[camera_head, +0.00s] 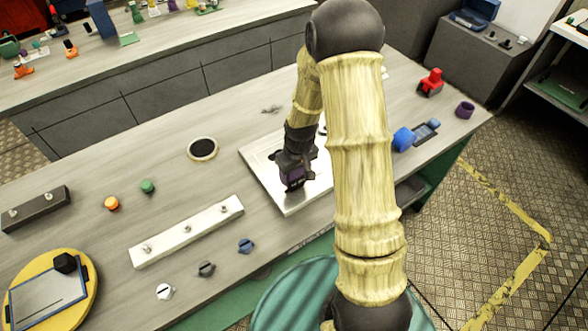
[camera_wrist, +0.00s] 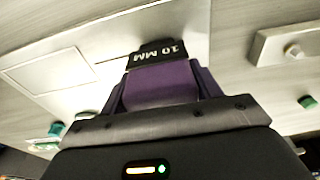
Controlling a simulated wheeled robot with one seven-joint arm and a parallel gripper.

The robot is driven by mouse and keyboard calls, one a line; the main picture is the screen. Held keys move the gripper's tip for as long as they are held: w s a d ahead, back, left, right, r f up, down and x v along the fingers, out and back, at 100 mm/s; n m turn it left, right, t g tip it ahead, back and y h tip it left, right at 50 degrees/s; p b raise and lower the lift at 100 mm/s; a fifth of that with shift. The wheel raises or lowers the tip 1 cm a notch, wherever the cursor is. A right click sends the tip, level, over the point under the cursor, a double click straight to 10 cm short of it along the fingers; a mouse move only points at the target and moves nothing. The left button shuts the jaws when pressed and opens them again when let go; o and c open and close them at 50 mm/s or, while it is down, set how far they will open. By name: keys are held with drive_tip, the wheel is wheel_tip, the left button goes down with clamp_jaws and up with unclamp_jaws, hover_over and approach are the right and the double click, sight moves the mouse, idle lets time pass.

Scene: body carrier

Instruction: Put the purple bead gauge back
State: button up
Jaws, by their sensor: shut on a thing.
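My gripper (camera_head: 293,179) is shut on the purple bead gauge (camera_wrist: 160,84). The gauge's black end, marked "10 MM", points away from the gripper in the wrist view. In the head view only a small dark purple part of the gauge (camera_head: 296,176) shows at the fingertips. It is over the front part of a pale flat tray (camera_head: 262,162). The tray also shows in the wrist view (camera_wrist: 110,33), with an outlined rectangular area at left. I cannot tell whether the gauge touches the tray. My arm hides the tray's right side.
A white bar with knobs (camera_head: 190,231) lies left of the tray, with small knobs (camera_head: 246,246) in front. A blue roll (camera_head: 403,139), a red object (camera_head: 431,86) and a purple ring (camera_head: 465,109) stand at right. A black-topped disc (camera_head: 202,149) lies behind left.

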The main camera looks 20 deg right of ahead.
drive_tip(key=shift+s, duration=0.15)
drive_tip(key=shift+a, duration=0.1)
drive_tip(key=shift+f, duration=0.2)
drive_tip(key=o, duration=1.6)
drive_tip(key=shift+b, duration=0.3)
wheel_tip(320, 180, up, 17)
drive_tip(key=s+d+b, duration=0.1)
drive_tip(key=b, duration=0.1)
drive_tip(key=shift+r+b, duration=0.2)
drive_tip(key=shift+b, duration=0.15)
drive_tip(key=shift+s+d, duration=0.1)
